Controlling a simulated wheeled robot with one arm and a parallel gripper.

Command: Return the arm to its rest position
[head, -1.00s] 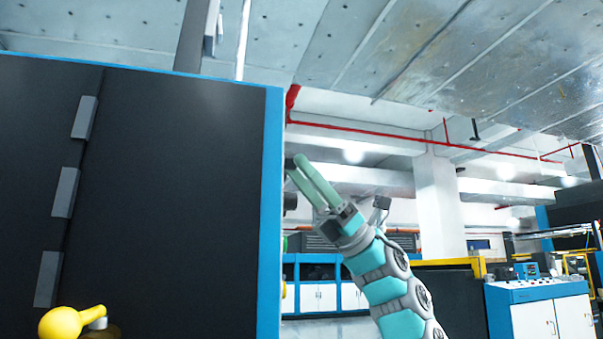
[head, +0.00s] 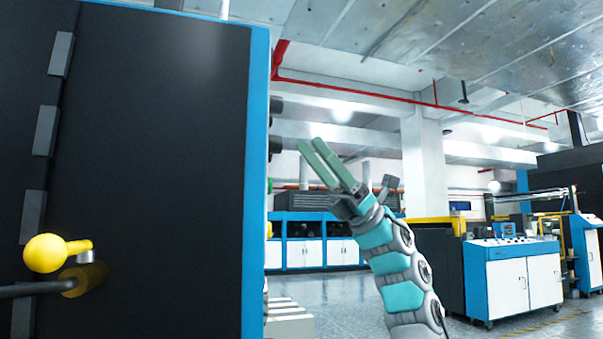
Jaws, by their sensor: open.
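My gripper (head: 312,147) is in the middle of the head view, at the end of my teal and grey arm. Its two green fingers point up and to the left. They are slightly apart, with nothing between them. The arm rises from the bottom edge, right of centre. The gripper appears just right of the dark cabinet's blue edge, and no contact with it shows.
A large dark cabinet (head: 150,170) with blue trim fills the left side. A yellow knob (head: 45,253) sits on its front. A blue and white machine (head: 515,280) with a control panel stands at right. Open grey floor (head: 345,290) lies between them.

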